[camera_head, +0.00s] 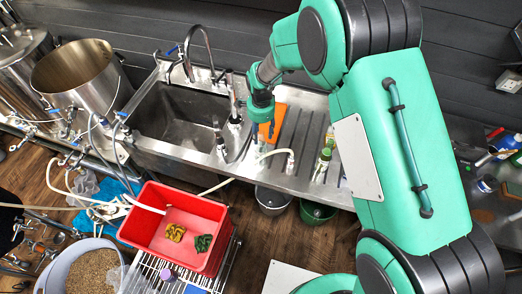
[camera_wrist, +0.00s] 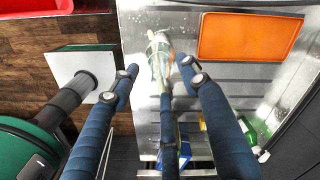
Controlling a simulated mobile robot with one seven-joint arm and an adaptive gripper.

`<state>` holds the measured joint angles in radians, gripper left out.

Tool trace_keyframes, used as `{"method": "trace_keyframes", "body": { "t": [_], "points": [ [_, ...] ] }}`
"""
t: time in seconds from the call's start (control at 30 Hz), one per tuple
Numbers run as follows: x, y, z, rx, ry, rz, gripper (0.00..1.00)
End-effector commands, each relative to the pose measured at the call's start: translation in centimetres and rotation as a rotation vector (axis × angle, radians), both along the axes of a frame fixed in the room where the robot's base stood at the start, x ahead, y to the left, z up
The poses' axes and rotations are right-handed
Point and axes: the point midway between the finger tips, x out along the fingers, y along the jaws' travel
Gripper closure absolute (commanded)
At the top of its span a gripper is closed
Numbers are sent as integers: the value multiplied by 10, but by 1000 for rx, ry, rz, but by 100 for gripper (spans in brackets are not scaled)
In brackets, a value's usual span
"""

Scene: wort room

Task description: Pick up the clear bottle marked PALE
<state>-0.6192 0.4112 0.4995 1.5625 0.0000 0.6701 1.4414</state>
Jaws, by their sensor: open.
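A clear glass bottle (camera_wrist: 160,48) shows between and just beyond the fingertips, over the steel counter. It is not visibly gripped; whether the fingers touch it I cannot tell. No PALE mark is readable on it. In the head view my gripper (camera_head: 261,112) hangs over the counter beside the sink, in front of the orange tray. The bottle is too small there to make out surely.
An orange tray (camera_wrist: 250,36) lies on the steel drainboard (camera_head: 303,130). A green bottle (camera_head: 324,157) stands farther right. The sink (camera_head: 182,118) is to the left. A red crate (camera_head: 165,248) stands below the counter's front edge. Hoses run near the counter.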

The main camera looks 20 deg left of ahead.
Motion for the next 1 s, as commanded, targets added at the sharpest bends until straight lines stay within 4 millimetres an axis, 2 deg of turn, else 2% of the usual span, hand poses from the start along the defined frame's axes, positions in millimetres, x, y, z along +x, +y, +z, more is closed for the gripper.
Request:
{"method": "trace_keyframes", "body": {
  "t": [0.17,0.67,0.9,1.0],
  "points": [
    [1,0,-7,1,-1,0,54],
    [0,0,-8,1,-1,0,54],
    [0,0,-8,1,-1,0,100],
    [0,0,-8,1,-1,0,100]
  ]
}}
